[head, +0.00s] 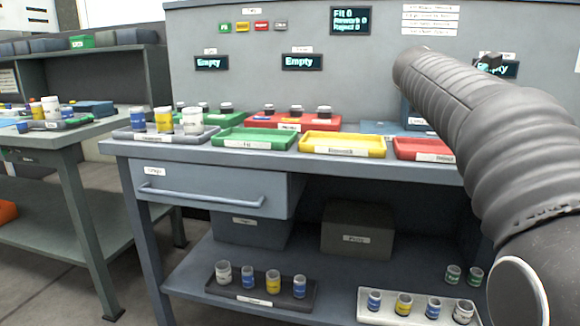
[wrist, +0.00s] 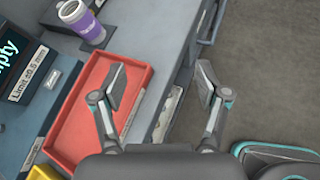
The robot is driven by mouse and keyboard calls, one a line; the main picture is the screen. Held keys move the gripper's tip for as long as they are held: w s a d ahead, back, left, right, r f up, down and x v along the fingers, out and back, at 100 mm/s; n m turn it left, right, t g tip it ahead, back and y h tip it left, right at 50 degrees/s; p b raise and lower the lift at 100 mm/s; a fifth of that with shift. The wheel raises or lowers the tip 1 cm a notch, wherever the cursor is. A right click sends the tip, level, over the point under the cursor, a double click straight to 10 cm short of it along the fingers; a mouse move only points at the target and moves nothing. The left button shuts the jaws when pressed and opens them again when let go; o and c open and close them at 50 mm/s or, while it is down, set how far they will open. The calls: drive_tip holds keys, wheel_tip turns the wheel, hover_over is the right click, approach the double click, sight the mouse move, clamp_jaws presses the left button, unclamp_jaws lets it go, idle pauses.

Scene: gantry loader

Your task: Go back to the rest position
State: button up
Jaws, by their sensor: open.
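My gripper (wrist: 160,84) is open and empty in the wrist view, its two fingers spread wide. The left finger shows over the red tray (wrist: 80,128). The right finger shows beyond the bench's front edge, over the floor. No object is between the fingers. The red tray looks empty where it shows. The arm partly hides the red tray (head: 424,144) there.
The bench also bears a green tray (head: 225,146), a yellow tray (head: 342,152) and a grey tray with jars (head: 125,134). A purple cup (wrist: 88,28) stands beyond the red tray. More jars sit on the lower shelf (head: 195,262). A side table (head: 70,137) stands left.

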drive_tip(key=s+a+f+m+t+y+p, duration=0.2)
drive_tip(key=s+a+f+m+y, duration=0.9)
drive_tip(key=s+a+f+m, duration=0.7)
drive_tip(key=s+a+f, duration=0.5)
drive_tip(key=s+f, duration=0.2)
drive_tip(key=f, duration=0.2)
drive_tip(key=shift+s+y, duration=0.15)
drive_tip(key=shift+y, duration=0.25)
